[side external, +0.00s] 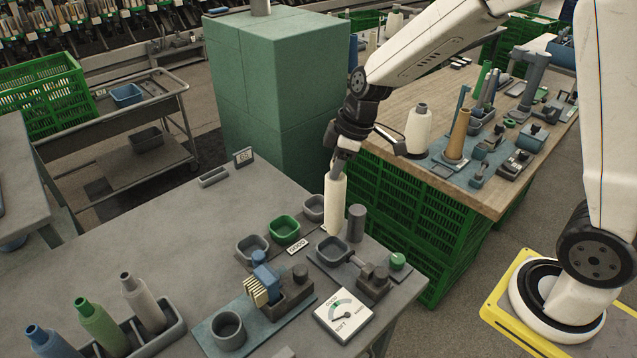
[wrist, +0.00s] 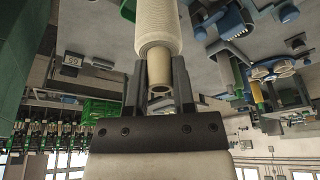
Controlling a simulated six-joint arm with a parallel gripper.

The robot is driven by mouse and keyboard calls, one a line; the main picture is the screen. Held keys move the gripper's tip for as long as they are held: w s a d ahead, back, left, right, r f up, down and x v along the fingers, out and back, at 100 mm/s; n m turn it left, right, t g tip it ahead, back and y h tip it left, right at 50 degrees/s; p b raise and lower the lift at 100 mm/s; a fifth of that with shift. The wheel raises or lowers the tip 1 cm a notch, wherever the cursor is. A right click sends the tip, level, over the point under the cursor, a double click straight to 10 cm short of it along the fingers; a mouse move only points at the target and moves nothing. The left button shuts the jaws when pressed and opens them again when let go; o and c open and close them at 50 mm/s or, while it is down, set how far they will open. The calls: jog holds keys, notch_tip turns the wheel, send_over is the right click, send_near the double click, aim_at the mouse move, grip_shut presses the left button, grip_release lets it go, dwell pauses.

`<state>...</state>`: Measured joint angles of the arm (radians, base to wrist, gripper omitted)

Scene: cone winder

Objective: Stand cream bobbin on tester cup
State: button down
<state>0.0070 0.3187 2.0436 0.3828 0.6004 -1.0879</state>
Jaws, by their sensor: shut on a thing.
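The cream bobbin (side external: 335,204) hangs nearly upright from my gripper (side external: 340,168), which is shut on its narrow upper end. The wrist view shows the fingers (wrist: 158,92) on either side of the bobbin's neck, with its wider wound body (wrist: 158,30) beyond. In the side view its lower end is just behind a grey square-rimmed cup (side external: 333,250); I cannot tell whether they touch. A round grey-blue cup (side external: 228,329) stands on a blue plate at the front. A dial (side external: 343,314) marked soft, good and hard lies to its right. Which cup is the tester's is not clear.
A dark upright cylinder (side external: 356,222) stands close to the bobbin's right. Grey and green bins (side external: 283,228) are to its left. A rack (side external: 150,335) holds blue, green and grey bobbins. The table's left middle is clear. Another cream bobbin (side external: 418,130) stands on the wooden bench.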

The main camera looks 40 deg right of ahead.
aim_at(335, 198)
jog(key=shift+f, duration=3.5)
dwell(0.4)
jog(key=shift+f, duration=0.9)
dwell(0.5)
jog(key=shift+c, duration=1.9)
grip_release()
